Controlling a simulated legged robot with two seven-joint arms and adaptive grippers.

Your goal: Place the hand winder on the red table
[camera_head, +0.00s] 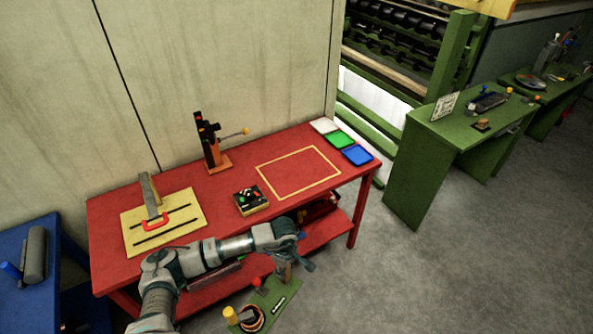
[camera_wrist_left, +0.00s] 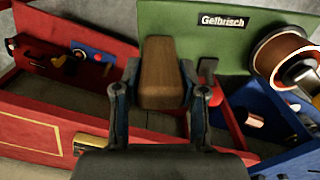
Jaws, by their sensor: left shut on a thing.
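My right gripper is not in view.
The tabletop has a bare yellow-outlined rectangle (camera_head: 298,149). Around it are a black button box (camera_head: 250,200), an upright wooden-based device (camera_head: 212,145), a clamped board (camera_head: 160,225), and white, green and blue trays (camera_head: 357,155). Green tables (camera_head: 430,160) stand right, a blue one (camera_head: 40,235) left.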

